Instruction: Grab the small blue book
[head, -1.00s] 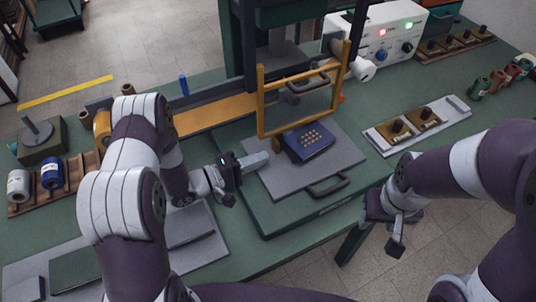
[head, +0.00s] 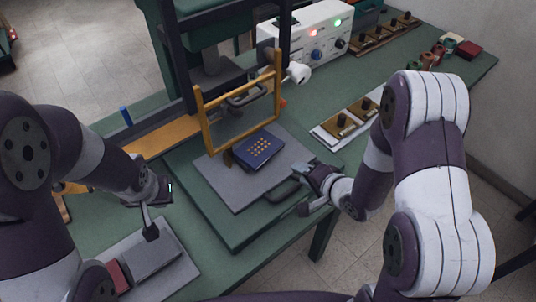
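The small blue book (head: 258,149), with gold dots on its cover, lies flat on the grey plate (head: 240,190) of the press, in front of the yellow frame. My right gripper (head: 302,190) is at the plate's right front corner, by the black handle (head: 284,191). Its fingers look spread and hold nothing, and it is apart from the book. My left gripper (head: 140,218) is left of the press above the green table, well away from the book. Its fingers look apart and empty.
The yellow upright frame (head: 205,128) stands directly behind the book. A white tray with dark knobs (head: 343,122) lies to the right, and a white control box (head: 318,38) stands behind. A grey case (head: 152,262) and a dark red item (head: 118,277) lie at lower left.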

